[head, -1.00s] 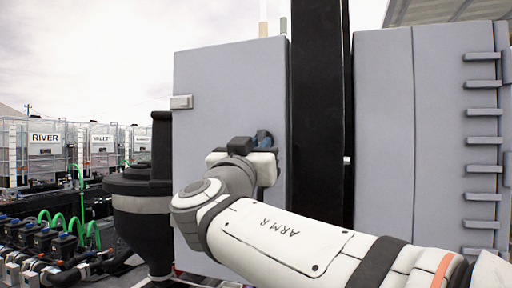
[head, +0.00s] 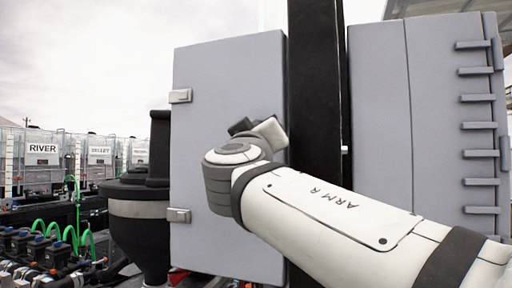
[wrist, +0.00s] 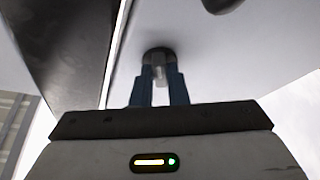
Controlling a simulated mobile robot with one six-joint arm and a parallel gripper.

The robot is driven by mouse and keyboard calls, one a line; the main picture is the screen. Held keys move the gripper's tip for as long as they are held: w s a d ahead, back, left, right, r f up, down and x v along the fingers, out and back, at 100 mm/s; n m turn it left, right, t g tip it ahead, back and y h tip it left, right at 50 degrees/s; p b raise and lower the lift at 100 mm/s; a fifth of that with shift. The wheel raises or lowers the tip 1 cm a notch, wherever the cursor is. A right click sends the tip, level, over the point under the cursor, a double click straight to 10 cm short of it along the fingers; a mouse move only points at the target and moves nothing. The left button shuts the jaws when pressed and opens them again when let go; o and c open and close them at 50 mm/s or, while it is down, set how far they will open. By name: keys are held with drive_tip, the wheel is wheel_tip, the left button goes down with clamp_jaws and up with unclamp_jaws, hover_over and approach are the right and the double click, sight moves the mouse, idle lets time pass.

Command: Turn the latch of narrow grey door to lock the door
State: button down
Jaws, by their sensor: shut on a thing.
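The narrow grey door (head: 225,75) is a tall flat panel left of a black post in the head view, and it looks shut. In the wrist view the door (wrist: 215,65) fills the upper right. Its latch (wrist: 158,68) is a small grey metal piece on a dark round base near the door's edge. My gripper (wrist: 159,82) has its blue fingers closed on both sides of the latch. In the head view my gripper (head: 262,128) is at the door's right side, tilted, and my wrist hides the fingers and latch.
A black post (head: 317,120) stands right of the door, with a wider grey cabinet (head: 380,100) beyond it. A black tank (head: 137,205) stands at the left, near hoses and piping. Metal hinges (head: 180,96) sit on the door's left edge.

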drive_tip(key=n, duration=0.1)
drive_tip(key=n+y, duration=0.2)
drive_tip(key=shift+d+r+n+g+p, duration=0.15)
drive_tip(key=shift+r+n+g+p, duration=0.15)
drive_tip(key=shift+n, duration=0.1)
drive_tip(key=n+p, duration=0.1)
drive_tip(key=n+y+p, duration=0.1)
drive_tip(key=n, duration=0.1)
drive_tip(key=n+g+p, duration=0.1)
drive_tip(key=shift+d+r, duration=0.1)
drive_tip(key=shift+r, duration=0.15)
drive_tip(key=n+p, duration=0.2)
drive_tip(key=n+g+y+p, duration=0.1)
drive_tip(key=p, duration=0.1)
drive_tip(key=shift+s+r+n+p, duration=0.1)
drive_tip(key=shift+r+n+p, duration=0.1)
drive_tip(key=shift+n+p, duration=0.2)
drive_tip(key=n+g+p, duration=0.1)
drive_tip(key=n+p, duration=0.1)
drive_tip(key=p, duration=0.1)
drive_tip(key=shift+f, duration=0.15)
drive_tip(key=shift+f+n, duration=0.1)
drive_tip(key=shift+n, duration=0.2)
drive_tip(key=c, duration=1.4)
unclamp_jaws()
drive_tip(key=shift+c, duration=0.2)
drive_tip(key=s+b, duration=0.2)
drive_tip(key=s, duration=0.5)
drive_tip(key=shift+s+d, duration=0.2)
drive_tip(key=shift+s, duration=0.2)
